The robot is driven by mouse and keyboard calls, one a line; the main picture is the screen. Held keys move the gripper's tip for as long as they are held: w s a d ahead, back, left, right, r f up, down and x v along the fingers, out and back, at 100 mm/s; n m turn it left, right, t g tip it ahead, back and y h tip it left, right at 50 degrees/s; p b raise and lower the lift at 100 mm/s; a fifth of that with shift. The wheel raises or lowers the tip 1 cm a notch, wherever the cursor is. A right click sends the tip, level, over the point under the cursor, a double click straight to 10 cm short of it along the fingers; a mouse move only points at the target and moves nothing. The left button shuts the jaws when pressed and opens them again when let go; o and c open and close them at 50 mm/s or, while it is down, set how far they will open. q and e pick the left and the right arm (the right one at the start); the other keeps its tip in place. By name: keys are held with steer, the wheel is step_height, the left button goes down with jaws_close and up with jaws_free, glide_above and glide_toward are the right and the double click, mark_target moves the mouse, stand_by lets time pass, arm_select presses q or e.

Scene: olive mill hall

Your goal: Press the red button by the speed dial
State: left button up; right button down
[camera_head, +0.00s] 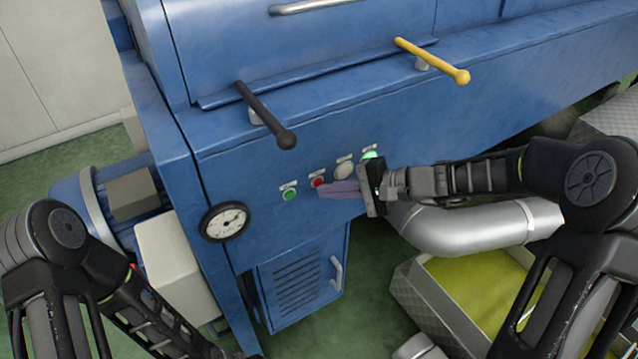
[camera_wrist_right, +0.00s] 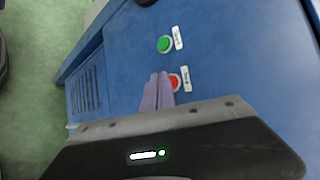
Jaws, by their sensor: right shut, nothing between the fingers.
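The red button (camera_head: 318,182) sits on the blue machine's front panel, between a green button (camera_head: 290,195) and a pale round knob, which looks like the speed dial (camera_head: 344,170). My right gripper (camera_head: 322,190) is shut and empty, its mauve fingers pointing at the panel just below the red button. In the right wrist view the closed fingertips (camera_wrist_right: 158,76) lie beside the red button (camera_wrist_right: 174,82) and overlap its edge. The green button (camera_wrist_right: 164,43) is above it there. I cannot tell whether the fingertips touch the red button. My left gripper is out of view.
A lit green lamp (camera_head: 370,155) is beside the knob, close to my right wrist. A black lever (camera_head: 265,115) and a yellow lever (camera_head: 433,61) stick out above. A round gauge (camera_head: 225,222) is at left. A silver pipe (camera_head: 475,228) runs below my right forearm.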

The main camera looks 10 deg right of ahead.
steer(key=shift+w+a, duration=0.15)
steer(key=shift+w, duration=0.2)
stand_by(0.5)
steer(key=shift+s, duration=0.1)
steer(key=shift+s+d+b, duration=0.3)
steer(key=shift+s+b, duration=0.25)
steer(key=shift+s, duration=0.1)
steer(key=shift+s, duration=0.1)
steer(key=s, duration=0.1)
steer(key=s+d, duration=0.1)
steer(key=s, duration=0.1)
steer(key=s+b, duration=0.1)
steer(key=shift+s+d, duration=0.25)
steer(key=shift+d, duration=0.15)
stand_by(0.8)
